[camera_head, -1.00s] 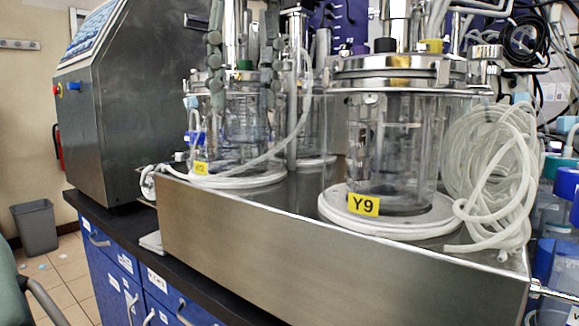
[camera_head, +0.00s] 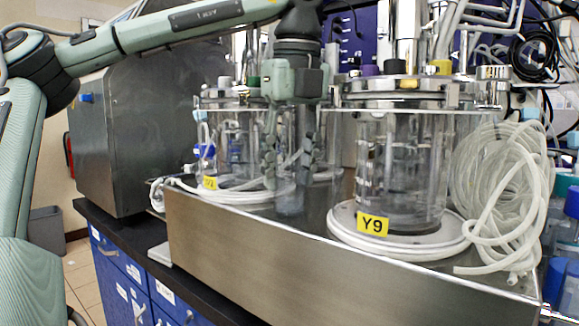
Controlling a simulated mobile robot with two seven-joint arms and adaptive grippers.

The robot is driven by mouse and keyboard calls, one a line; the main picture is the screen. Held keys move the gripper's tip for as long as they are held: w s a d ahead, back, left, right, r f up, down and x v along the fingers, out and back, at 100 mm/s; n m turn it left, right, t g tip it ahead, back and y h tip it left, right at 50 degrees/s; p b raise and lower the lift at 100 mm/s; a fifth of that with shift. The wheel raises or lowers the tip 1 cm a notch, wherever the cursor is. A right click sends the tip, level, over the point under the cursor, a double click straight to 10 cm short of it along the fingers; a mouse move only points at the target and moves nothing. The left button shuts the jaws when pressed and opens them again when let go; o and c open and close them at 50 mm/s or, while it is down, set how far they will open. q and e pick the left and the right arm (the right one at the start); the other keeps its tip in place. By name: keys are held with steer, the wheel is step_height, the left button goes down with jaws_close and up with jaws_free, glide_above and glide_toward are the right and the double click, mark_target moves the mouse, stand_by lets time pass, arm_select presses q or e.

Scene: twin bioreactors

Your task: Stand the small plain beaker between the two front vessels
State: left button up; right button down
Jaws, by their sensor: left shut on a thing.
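My left gripper (camera_head: 288,150) points straight down between the two front vessels. It is shut on the small plain beaker (camera_head: 289,196), a clear, bluish glass that hangs upright below and between the fingers. The beaker's base is low over the steel top; I cannot tell whether it touches. The right front vessel (camera_head: 400,165) is a glass cylinder with a steel lid and a yellow Y9 label. The left front vessel (camera_head: 235,145) has a similar lid and a yellow label, partly behind tubing. My right gripper is not in view.
The steel bench top (camera_head: 318,212) has a narrow free strip between the vessels. A white tube (camera_head: 250,188) coils around the left vessel's base. A large tube coil (camera_head: 500,185) stands right of the Y9 vessel. A steel control cabinet (camera_head: 140,140) is at left.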

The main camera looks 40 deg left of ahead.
arm_select(q)
steer(key=shift+f, duration=0.1)
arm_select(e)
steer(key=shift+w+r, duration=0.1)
arm_select(q)
steer(key=o, duration=1.3)
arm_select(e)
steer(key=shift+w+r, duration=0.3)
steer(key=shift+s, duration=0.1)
